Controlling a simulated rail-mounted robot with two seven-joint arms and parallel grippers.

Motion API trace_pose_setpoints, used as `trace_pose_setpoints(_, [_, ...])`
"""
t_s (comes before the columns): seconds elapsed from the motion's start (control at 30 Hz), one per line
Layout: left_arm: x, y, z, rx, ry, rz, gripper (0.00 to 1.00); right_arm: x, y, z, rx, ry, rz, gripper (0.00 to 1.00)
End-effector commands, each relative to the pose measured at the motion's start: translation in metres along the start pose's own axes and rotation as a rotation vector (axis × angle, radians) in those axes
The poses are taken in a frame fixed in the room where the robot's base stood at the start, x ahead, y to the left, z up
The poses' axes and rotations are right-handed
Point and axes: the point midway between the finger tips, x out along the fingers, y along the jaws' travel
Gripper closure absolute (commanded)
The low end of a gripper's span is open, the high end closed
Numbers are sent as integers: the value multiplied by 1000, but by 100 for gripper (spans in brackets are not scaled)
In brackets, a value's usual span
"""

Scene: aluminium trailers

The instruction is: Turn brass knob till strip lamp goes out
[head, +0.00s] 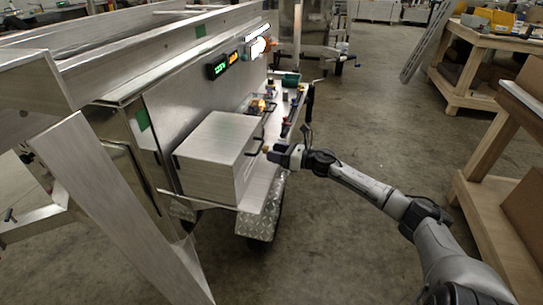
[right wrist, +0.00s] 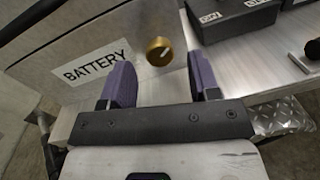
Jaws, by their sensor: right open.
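The brass knob (right wrist: 159,51), round with a pale pointer mark, is on a metal face beside a label reading BATTERY (right wrist: 90,64). In the head view only a small yellowish spot shows by the gripper. My right gripper (right wrist: 160,78) is open, its two purple-padded fingers on either side of the knob's line, with the knob just ahead between the tips. I cannot tell whether they touch it. In the head view the right gripper (head: 275,154) is at the front of the metal box. A strip lamp (head: 258,35) glows white on the trailer's upper panel. My left gripper is not in view.
A metal box (head: 215,150) with dark handles stands on the trailer's shelf. Green (head: 217,71) and orange (head: 234,57) displays are lit above. Dark boxes (right wrist: 233,17) sit right of the knob. Wooden benches (head: 470,65) stand right; the floor between is clear.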

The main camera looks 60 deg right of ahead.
Motion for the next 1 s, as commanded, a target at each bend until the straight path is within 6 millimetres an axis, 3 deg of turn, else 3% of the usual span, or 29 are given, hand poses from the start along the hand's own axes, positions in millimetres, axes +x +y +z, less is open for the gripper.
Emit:
trace_pose_setpoints(0.23, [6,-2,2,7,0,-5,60,14,0,0,-1,-1,-1,44])
trace_pose_setpoints(0.67, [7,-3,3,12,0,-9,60,17,0,0,0,0,-1,44])
trace_pose_setpoints(1.0, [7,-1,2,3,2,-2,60,17,0,0,0,0,-1,76])
